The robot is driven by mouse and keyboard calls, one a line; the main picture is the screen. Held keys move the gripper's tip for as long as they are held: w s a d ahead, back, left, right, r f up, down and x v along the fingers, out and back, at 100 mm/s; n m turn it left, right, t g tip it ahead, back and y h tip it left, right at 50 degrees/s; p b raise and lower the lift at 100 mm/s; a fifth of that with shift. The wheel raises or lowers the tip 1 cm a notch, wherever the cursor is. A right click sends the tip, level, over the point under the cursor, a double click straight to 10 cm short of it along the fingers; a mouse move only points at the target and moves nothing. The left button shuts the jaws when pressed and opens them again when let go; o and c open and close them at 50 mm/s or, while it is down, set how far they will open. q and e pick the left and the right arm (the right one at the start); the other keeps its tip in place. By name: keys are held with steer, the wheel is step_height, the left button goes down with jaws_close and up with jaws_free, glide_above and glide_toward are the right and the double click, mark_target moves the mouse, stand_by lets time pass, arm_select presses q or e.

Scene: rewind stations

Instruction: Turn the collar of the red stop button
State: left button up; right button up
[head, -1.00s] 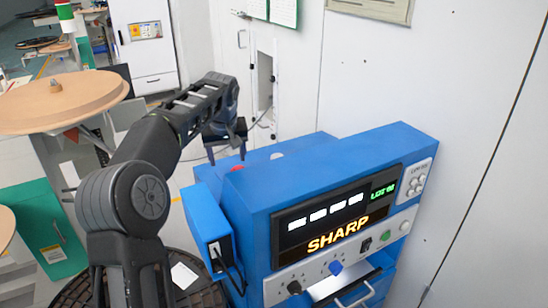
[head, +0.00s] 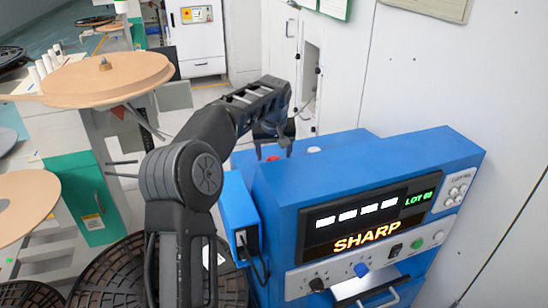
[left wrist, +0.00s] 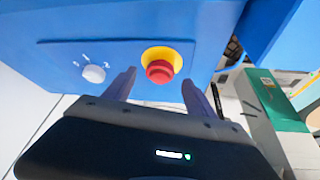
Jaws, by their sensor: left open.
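The red stop button (left wrist: 159,71) stands out from a yellow collar (left wrist: 174,57) on the blue machine in the left wrist view. In the head view a bit of the red button (head: 272,158) shows behind the blue cabinet's top, and the collar is hidden there. My left gripper (left wrist: 160,92) is open, with its two fingers apart and pointing at the panel. The button shows between the fingers, nearer the right one, and no contact is visible. In the head view the left gripper (head: 272,145) hangs just above the button. My right gripper is not in view.
A white selector knob (left wrist: 94,73) sits on the same panel, left of the button. The blue machine (head: 350,165) has a SHARP display, knobs and a blue side box (head: 238,215). A cardboard reel (head: 100,80) stands at the left. A white wall is at the right.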

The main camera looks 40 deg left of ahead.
mark_target(272, 159)
arm_select(q)
steer(key=shift+x, duration=1.6)
steer(key=shift+c, duration=0.4)
steer(key=c, duration=1.3)
steer(key=shift+s+a+m+t+h+p, duration=0.15)
steer(key=shift+m+t+h+p, duration=0.4)
steer(key=shift+m, duration=0.75)
steer(key=shift+a+m+h+p, duration=0.1)
steer(key=shift+m+h+p, duration=0.4)
steer(key=shift+m, duration=0.6)
steer(key=shift+a+m+h+p, duration=0.2)
steer(key=shift+m+h, duration=0.45)
steer(key=shift+m, duration=0.45)
